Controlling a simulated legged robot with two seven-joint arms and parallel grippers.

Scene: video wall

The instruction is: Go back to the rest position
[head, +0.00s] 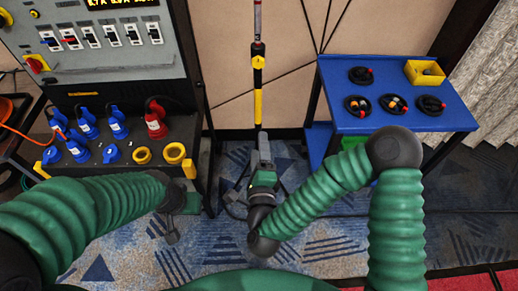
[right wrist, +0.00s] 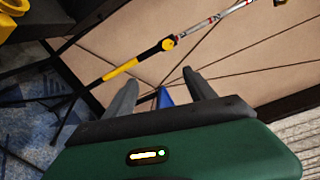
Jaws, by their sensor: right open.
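My right gripper (head: 236,197) hangs low in the middle of the head view, over the carpet and in front of the beige wall panel. In the right wrist view its two dark fingers (right wrist: 160,82) stand apart, with nothing held between them. A small blue shape (right wrist: 166,97) shows in the gap behind them, and I cannot tell what it is. My left arm comes in from the left of the head view in front of the plug shelf. Its gripper (head: 168,236) is small and dark near the carpet, and I cannot tell whether its jaws are open.
A control panel (head: 92,38) with switches stands at left, above a dark shelf (head: 114,157) of blue, red and yellow plugs. A blue table (head: 385,85) with round black trays and a yellow bin (head: 424,73) stands right. A yellow-black pole (head: 258,88) stands at the wall.

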